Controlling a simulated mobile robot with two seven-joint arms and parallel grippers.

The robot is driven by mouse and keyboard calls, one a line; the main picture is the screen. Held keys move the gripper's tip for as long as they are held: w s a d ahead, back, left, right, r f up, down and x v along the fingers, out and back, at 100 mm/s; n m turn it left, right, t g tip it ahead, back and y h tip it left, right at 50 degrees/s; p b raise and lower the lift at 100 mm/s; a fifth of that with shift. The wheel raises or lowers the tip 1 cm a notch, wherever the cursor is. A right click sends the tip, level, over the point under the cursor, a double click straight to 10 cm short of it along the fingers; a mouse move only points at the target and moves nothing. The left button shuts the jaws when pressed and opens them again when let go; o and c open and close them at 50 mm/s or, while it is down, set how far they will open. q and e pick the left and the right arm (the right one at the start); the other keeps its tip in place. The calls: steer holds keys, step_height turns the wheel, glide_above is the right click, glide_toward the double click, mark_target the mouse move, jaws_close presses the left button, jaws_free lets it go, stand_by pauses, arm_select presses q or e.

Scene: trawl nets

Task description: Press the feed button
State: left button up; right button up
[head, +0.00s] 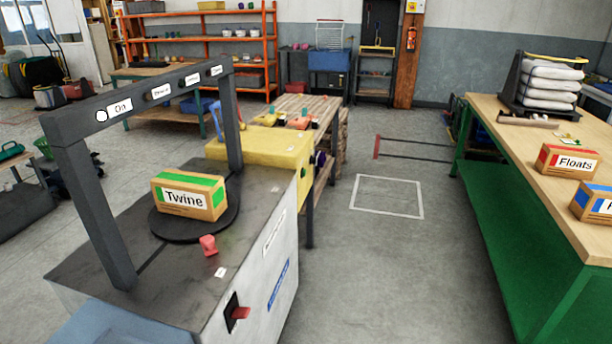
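A grey machine (85,262) stands at the left front, with a dark frame over its top. The frame's crossbar (140,100) carries several small labels in a row. The nearest label (121,106) reads "On" and has a round white button (101,116) beside it. The other labels, such as the farthest one (216,70), are too small to read surely, so I cannot tell which marks the feed button. A "Twine" box (185,212) sits on a round black plate (165,229) under the frame. Neither of my grippers is in view.
A red knob (208,244) is on the machine's top and a red switch (238,313) on its front. A yellow unit (262,147) adjoins behind. A green bench (510,200) with a "Floats" box (566,162) stands right. The floor between, with a white outlined square (388,196), is clear.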

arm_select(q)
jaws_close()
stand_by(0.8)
